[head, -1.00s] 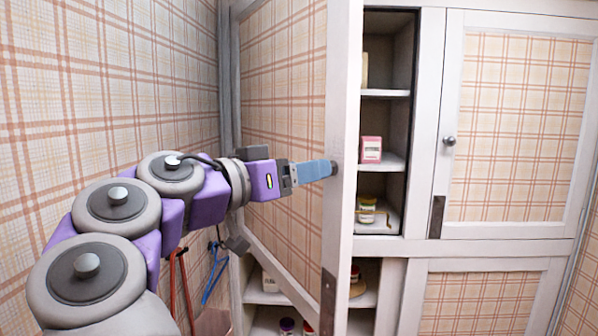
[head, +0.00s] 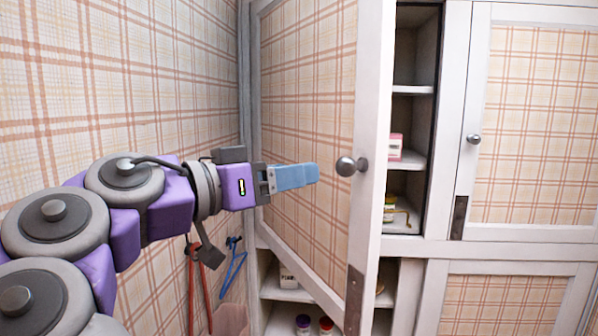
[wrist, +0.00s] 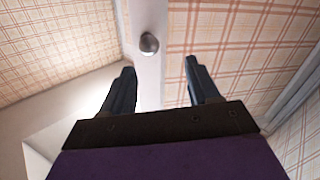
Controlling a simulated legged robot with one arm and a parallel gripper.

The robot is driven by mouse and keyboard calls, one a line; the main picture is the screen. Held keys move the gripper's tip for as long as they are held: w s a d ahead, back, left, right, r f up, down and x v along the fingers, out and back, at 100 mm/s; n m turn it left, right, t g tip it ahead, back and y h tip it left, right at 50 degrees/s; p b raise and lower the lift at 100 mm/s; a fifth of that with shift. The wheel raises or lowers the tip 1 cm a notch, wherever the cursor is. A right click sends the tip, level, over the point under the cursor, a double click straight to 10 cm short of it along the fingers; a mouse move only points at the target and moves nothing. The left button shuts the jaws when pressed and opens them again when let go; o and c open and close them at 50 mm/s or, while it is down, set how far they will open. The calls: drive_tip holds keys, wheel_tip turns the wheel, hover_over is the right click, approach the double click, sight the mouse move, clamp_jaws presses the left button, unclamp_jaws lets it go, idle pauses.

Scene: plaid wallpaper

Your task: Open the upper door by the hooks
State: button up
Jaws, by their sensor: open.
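The upper door (head: 310,120) with plaid panel and white frame stands ajar, swung out toward me from the cabinet's left side. Its round grey knob (head: 351,166) is on the door's free edge. My gripper (head: 314,173) is in front of the door's panel, left of the knob and apart from it. In the wrist view the two dark fingers (wrist: 163,82) are spread with nothing between them, and the knob (wrist: 149,43) shows beyond their tips. The hooks (head: 234,241) hang on the wall at the left, low, with a blue hanger and a red one on them.
Open shelves (head: 412,90) behind the door hold a pink box (head: 395,146) and a jar (head: 390,208). A closed upper right door (head: 535,120) has its own knob (head: 474,139). Lower shelves (head: 290,294) hold small jars. The plaid wall (head: 120,80) is close on the left.

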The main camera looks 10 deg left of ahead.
drive_tip(key=p+v, duration=0.5)
drive_tip(key=v, duration=0.3)
drive_tip(key=shift+s+d+p, duration=0.15)
drive_tip(key=shift+s+p, duration=0.2)
drive_tip(key=shift+s, duration=0.25)
